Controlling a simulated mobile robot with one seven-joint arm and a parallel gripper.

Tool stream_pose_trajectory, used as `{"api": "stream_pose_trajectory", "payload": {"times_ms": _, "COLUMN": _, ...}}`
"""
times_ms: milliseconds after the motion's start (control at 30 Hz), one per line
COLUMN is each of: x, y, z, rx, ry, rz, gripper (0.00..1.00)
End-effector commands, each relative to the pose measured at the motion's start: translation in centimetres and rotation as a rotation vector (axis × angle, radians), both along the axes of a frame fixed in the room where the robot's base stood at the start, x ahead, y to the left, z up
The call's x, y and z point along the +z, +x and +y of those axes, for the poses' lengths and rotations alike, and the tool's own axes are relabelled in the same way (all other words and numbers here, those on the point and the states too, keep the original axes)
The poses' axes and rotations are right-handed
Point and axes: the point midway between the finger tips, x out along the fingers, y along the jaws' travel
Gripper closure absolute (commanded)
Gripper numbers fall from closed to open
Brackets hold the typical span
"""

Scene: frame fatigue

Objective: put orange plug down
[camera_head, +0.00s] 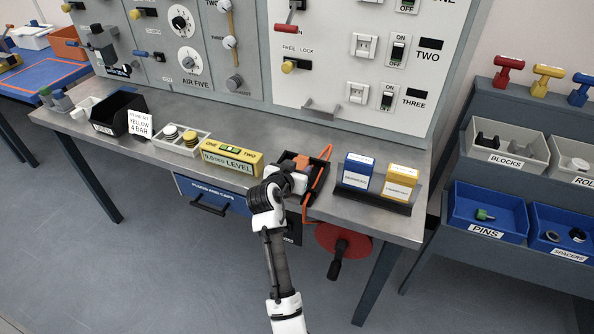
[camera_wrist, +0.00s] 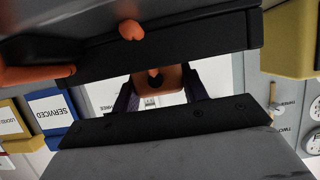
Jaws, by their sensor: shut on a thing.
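The orange plug (camera_head: 302,160) shows just past my gripper (camera_head: 292,172) in the head view, over or in a black tray (camera_head: 323,170) on the bench. In the wrist view the plug (camera_wrist: 172,78) sits between the two dark fingers of my gripper (camera_wrist: 158,90), which is shut on it. An orange cable (camera_head: 317,185) runs along the tray's right side. In the wrist view, orange cable (camera_wrist: 30,75) also shows at the left. My wrist hides much of the tray, and I cannot tell whether the plug touches its floor.
A yellow level (camera_head: 231,158) lies left of the tray. Blue (camera_head: 357,170) and yellow (camera_head: 399,182) boxes stand to the right. A red handwheel (camera_head: 343,238) hangs below the bench edge. The control panel (camera_head: 340,60) rises behind. Bare bench top (camera_head: 418,222) shows at the far right.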

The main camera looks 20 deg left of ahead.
Motion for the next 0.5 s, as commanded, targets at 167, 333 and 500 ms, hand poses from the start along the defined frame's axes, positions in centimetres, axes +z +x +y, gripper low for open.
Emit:
{"api": "stream_pose_trajectory", "payload": {"times_ms": 167, "x": -1.4, "y": 0.0, "z": 0.0, "rx": 0.000, "ry": 0.000, "rz": -0.002, "gripper": 0.84}}
{"api": "stream_pose_trajectory", "payload": {"times_ms": 333, "x": -1.4, "y": 0.0, "z": 0.0, "rx": 0.001, "ry": 0.000, "rz": -0.002, "gripper": 0.84}}
{"api": "stream_pose_trajectory", "payload": {"times_ms": 500, "x": -1.9, "y": 0.0, "z": 0.0, "rx": 0.000, "ry": 0.000, "rz": -0.002, "gripper": 0.84}}
